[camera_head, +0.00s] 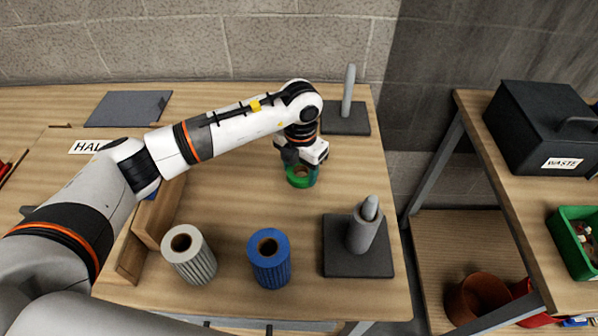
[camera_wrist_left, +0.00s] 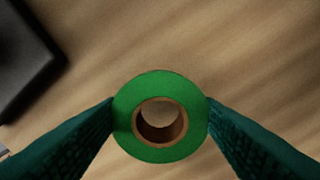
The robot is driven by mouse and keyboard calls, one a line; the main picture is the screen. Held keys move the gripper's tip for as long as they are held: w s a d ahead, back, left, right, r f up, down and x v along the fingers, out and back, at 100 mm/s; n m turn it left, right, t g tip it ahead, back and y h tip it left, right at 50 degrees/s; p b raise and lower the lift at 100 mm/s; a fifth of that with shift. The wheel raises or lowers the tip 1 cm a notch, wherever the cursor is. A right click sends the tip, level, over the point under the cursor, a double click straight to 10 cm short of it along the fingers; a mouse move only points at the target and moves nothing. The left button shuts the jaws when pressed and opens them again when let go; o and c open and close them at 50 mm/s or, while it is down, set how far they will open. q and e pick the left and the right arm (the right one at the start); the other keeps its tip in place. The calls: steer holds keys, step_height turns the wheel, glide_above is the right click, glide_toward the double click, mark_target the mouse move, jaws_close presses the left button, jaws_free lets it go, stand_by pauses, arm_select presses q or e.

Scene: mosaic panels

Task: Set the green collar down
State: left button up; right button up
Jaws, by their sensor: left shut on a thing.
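The green collar (camera_head: 301,178) is a short green ring with a brown inner core, at the middle of the wooden table in the head view. My left gripper (camera_head: 303,166) is shut on it from above. In the left wrist view the collar (camera_wrist_left: 160,85) sits upright between the two dark teal fingers (camera_wrist_left: 160,116), which touch it on both sides. Wood shows through its hole. I cannot tell whether its underside touches the table. My right gripper does not show in either view.
A dark base with a bare upright post (camera_head: 348,95) stands behind the collar. A second post base (camera_head: 358,262), carrying a grey sleeve, is at front right. A grey ribbed roll (camera_head: 190,258) and a blue ribbed roll (camera_head: 270,262) stand in front. Wood around the collar is clear.

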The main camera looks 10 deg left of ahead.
arm_select(q)
step_height(320, 180, down, 2)
steer(key=shift+f, duration=0.5)
steer(key=o, duration=1)
steer(key=shift+r, duration=0.1)
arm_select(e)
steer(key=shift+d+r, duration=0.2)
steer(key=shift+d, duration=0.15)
arm_select(q)
steer(key=shift+r, duration=0.4)
step_height(320, 180, up, 12)
steer(key=b, duration=0.3)
steer(key=shift+f, duration=0.25)
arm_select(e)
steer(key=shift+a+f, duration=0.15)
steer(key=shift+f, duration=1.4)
